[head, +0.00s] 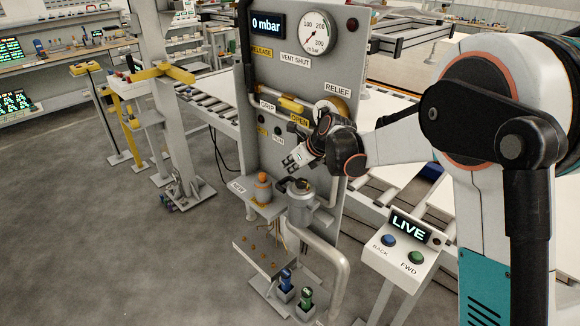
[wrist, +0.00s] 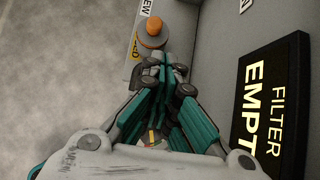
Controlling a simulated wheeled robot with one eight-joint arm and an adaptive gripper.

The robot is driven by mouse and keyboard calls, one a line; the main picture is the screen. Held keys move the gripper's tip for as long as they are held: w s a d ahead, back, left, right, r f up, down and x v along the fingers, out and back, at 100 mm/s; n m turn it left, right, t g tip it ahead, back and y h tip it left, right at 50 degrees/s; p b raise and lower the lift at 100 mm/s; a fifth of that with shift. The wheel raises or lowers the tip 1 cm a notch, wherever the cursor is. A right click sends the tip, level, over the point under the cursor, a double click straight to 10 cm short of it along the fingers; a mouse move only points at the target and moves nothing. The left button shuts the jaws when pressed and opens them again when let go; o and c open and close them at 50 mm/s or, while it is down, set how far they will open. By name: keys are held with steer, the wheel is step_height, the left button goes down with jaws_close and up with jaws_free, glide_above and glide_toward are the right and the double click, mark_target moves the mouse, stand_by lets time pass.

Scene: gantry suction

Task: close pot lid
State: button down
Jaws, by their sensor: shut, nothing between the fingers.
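A grey metal filter pot (head: 302,208) stands on the front of the grey panel in the head view, with a pipe running down from it. Its top (head: 299,186) is small and partly dark, and I cannot tell how the lid sits. My gripper (head: 289,165) is above the pot and slightly to its left, apart from it. In the wrist view my gripper (wrist: 166,72) has its teal fingers shut with nothing between them. The pot is not clearly visible in the wrist view.
An orange-topped item (head: 263,187) stands on a small shelf left of the pot; it also shows in the wrist view (wrist: 153,27). A black FILTER EMPTY sign (wrist: 270,110) is at the right there. A LIVE button box (head: 404,240) stands right. Blue and green items (head: 286,280) are below.

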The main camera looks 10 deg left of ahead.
steer(key=shift+s+d+r, duration=0.15)
steer(key=shift+d+r, duration=0.05)
steer(key=shift+r, duration=0.05)
steer(key=s+d, duration=0.7)
steer(key=d, duration=0.2)
steer(key=shift+s+d+r, duration=0.2)
steer(key=shift+s+d, duration=0.1)
steer(key=shift+d, duration=0.1)
